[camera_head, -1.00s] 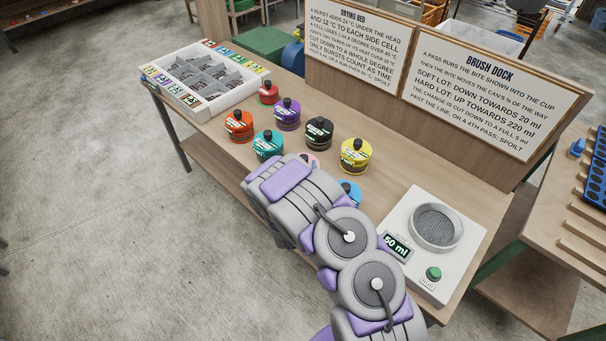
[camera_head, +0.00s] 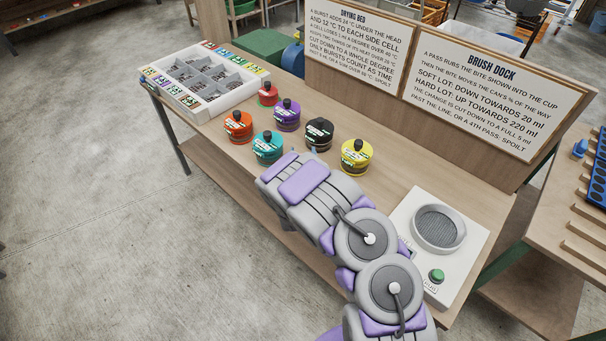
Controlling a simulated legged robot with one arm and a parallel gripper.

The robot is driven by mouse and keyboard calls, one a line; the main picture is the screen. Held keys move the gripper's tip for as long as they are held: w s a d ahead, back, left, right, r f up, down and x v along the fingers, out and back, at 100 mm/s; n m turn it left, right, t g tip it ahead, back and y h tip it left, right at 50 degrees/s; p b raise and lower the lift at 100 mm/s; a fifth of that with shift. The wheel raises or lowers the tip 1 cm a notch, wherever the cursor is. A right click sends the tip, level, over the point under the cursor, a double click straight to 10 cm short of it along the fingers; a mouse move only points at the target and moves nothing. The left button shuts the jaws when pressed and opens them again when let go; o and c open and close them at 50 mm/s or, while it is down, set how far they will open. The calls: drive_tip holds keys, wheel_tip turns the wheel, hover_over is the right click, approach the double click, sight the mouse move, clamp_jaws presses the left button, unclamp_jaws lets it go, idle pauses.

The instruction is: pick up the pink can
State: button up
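The pink can does not show now; my arm covers the part of the bench where a bit of pink showed a second ago. My arm reaches over the front of the bench (camera_head: 236,165), with its far end just right of the teal can (camera_head: 268,147). My gripper's fingers are hidden behind the arm, so what they touch or hold cannot be seen. The black can (camera_head: 319,133) and the yellow can (camera_head: 356,156) stand just beyond the arm.
Orange (camera_head: 238,127), purple (camera_head: 287,114) and red (camera_head: 267,94) cans stand farther left. A white compartment tray (camera_head: 232,99) is at the left end. The brush dock (camera_head: 462,260) with a round cup is on the right. Sign boards (camera_head: 490,85) line the back.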

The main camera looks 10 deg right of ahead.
clamp_jaws()
idle(0.4)
idle(0.8)
